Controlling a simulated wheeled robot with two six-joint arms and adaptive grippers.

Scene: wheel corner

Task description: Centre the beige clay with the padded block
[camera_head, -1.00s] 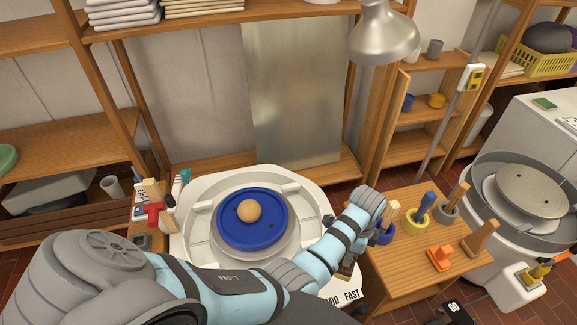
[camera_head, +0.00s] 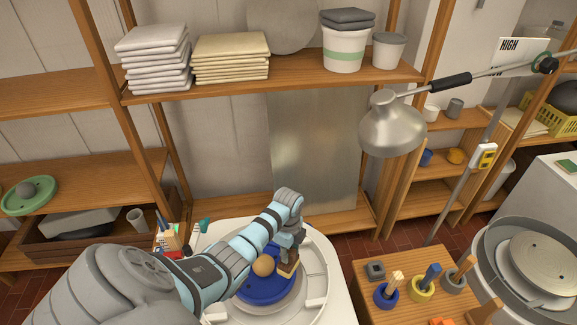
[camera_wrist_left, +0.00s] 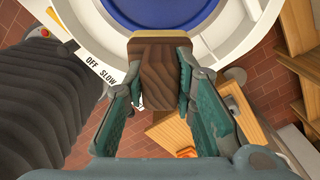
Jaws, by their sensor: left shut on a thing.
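The beige clay (camera_head: 263,266) is a round ball on the blue disc (camera_head: 262,290) of the pottery wheel. In the head view it sits toward the far part of the disc. My left gripper (camera_head: 291,250) points down just right of the clay. It is shut on the padded block (camera_head: 288,270), a brown wooden piece that also shows between the fingers in the left wrist view (camera_wrist_left: 160,75). I cannot tell whether the block touches the clay. The left wrist view shows the disc's edge (camera_wrist_left: 165,12), but not the clay. My right gripper is out of view.
The white wheel basin (camera_head: 318,285) surrounds the disc. A wooden side table (camera_head: 385,260) with tools in coloured cups stands right. A lamp head (camera_head: 392,128) hangs above right. Shelves with stacked slabs (camera_head: 155,60) stand behind.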

